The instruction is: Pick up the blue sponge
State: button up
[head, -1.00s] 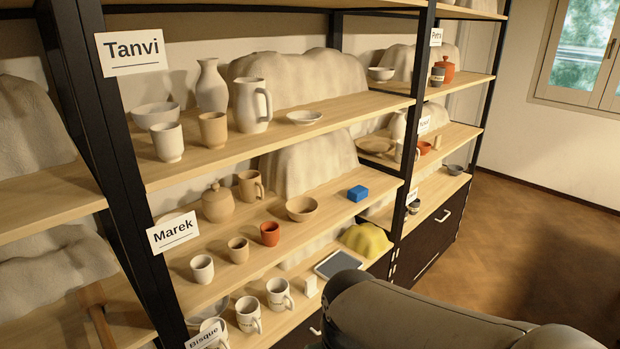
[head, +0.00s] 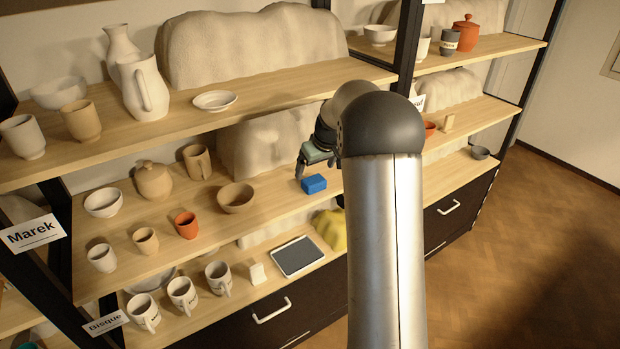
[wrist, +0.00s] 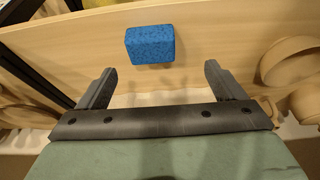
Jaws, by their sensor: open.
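The blue sponge (head: 314,184) lies on the middle shelf, the one labelled Marek, near its right end. In the wrist view the sponge (wrist: 150,44) lies beyond the fingertips, between their lines and left of centre. My gripper (wrist: 158,80) is open and empty, its two dark fingers apart and pointing toward the sponge without touching it. In the head view my gripper (head: 312,166) is close to the sponge at the shelf's right end, partly hidden by my arm.
A tan bowl (head: 236,198) and a red cup (head: 186,225) stand left of the sponge on the same shelf. The upper shelf (head: 290,88) is above. A black upright (head: 408,40) is close on the right. A tablet (head: 298,257) and a yellow cloth-like heap (head: 331,230) are below.

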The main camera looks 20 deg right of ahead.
aim_at(314, 179)
jog(key=shift+w+d+f+p, duration=0.2)
jog(key=shift+w+f, duration=0.2)
jog(key=shift+f, duration=0.2)
jog(key=shift+w+d+f+p, duration=0.15)
jog(key=shift+w+f, duration=0.25)
jog(key=shift+f, duration=0.15)
jog(key=p+x, duration=0.1)
jog(key=x, duration=0.4)
jog(key=shift+s+d+f+p, duration=0.15)
jog(key=shift+f+p, duration=0.05)
jog(key=shift+p, duration=0.2)
jog(key=c, duration=1.1)
